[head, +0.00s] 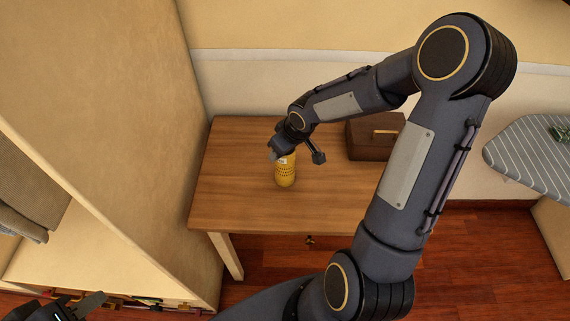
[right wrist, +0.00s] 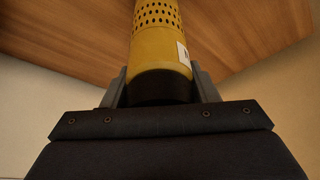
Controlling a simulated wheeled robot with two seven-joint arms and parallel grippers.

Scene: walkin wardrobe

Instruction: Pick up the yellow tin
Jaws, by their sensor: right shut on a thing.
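The yellow tin (head: 286,171) is a tall yellow cylinder with rows of dark holes and a small white label. It is at the wooden table, left of the table's middle. My right gripper (head: 283,153) is shut on its upper end from above. In the right wrist view the tin (right wrist: 158,45) sits between the two grey fingers (right wrist: 160,88), with its dark end at the jaws. I cannot tell whether its base touches the tabletop. My left gripper (head: 78,304) shows only partly at the bottom left corner, away from the table; its opening is unclear.
The wooden table (head: 235,160) is mostly bare. A dark brown box (head: 372,141) with a handle stands at its back right. A pale wardrobe panel (head: 110,120) rises close on the left. A striped ironing board (head: 530,155) is at the right.

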